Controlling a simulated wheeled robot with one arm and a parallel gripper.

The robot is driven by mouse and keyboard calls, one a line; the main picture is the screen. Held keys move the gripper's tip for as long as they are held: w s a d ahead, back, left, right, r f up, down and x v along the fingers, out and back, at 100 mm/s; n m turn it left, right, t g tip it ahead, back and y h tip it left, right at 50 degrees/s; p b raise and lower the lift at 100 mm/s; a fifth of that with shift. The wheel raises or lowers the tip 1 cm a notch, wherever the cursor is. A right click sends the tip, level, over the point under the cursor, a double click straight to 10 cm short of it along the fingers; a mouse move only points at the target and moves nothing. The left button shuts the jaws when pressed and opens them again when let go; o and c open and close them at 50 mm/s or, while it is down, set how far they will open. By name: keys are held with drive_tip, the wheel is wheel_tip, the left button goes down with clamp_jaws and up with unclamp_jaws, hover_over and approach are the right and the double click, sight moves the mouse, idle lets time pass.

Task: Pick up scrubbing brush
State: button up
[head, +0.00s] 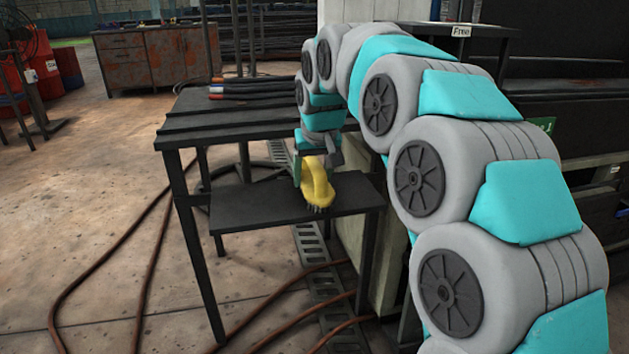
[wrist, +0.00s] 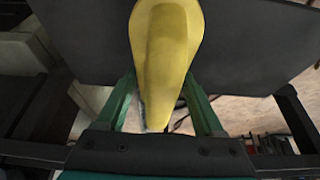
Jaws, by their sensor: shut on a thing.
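The brush's underside is hidden in the wrist view. I cannot tell whether the bristles touch the shelf.
The dark table top (head: 215,118) is above the shelf, with several rods (head: 255,90) at its back. Reddish hoses (head: 150,235) lie on the floor. A rusty cabinet (head: 155,55) and red barrels (head: 45,80) stand farther back. The floor at left is mostly open.

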clamp_jaws()
drive_tip(key=shift+r, duration=0.1)
